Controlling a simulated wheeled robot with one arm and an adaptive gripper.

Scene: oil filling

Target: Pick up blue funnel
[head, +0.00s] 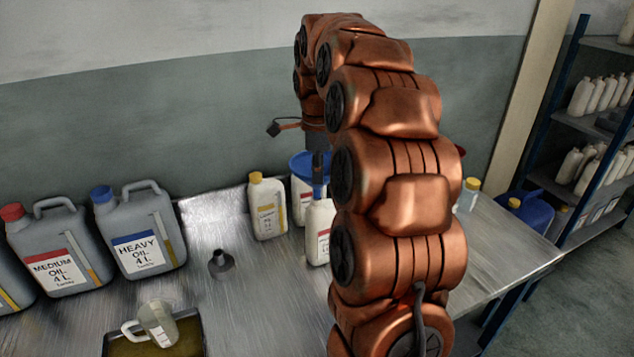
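The blue funnel (301,164) is at the back of the metal table, among white bottles near the wall. Its wide mouth faces up, and it appears to sit at the top of a white bottle (302,200). My copper-coloured arm rises in front and bends down behind. My dark gripper (318,166) points down at the right part of the funnel, overlapping it in this view. The fingers are small and dark, so I cannot tell whether they are open, shut or touching the funnel. My arm hides the area to the right of the funnel.
A white bottle with a yellow cap (267,207) stands left of the funnel. Grey oil canisters (140,230), a small dark funnel (221,264) and a tray with a jug (155,324) are farther left.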

